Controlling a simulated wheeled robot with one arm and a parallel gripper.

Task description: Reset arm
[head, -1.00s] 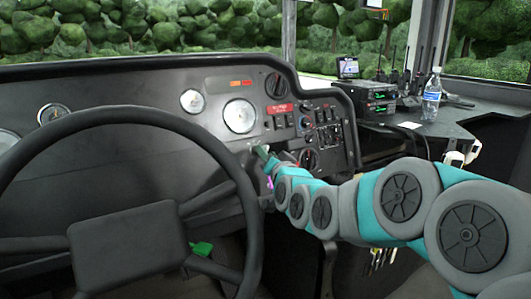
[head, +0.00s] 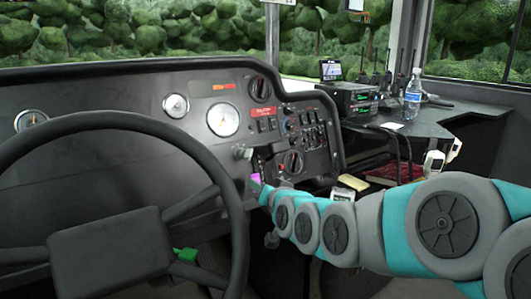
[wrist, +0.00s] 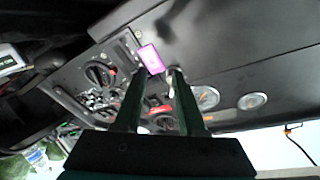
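My gripper (wrist: 156,80) is open in the wrist view, its two dark green fingers apart. A bright purple tag (wrist: 150,59) shows just beyond and between the fingertips; I cannot tell if it touches them. A small pale metal piece shows at the right finger. In the head view my gripper (head: 258,188) is at the end of my teal and grey arm, which reaches in from the right, low in front of the dashboard (head: 120,92). The purple tag (head: 255,179) is at its tip. A small silver switch or key (head: 242,153) on the dash is just above it, clear of the gripper.
The steering wheel (head: 112,240) is close on the left. A control panel (head: 300,137) with knobs and switches is above my arm. A side desk (head: 440,122) at right holds radios (head: 352,97) and a water bottle (head: 413,95). A red book (head: 398,172) lies below.

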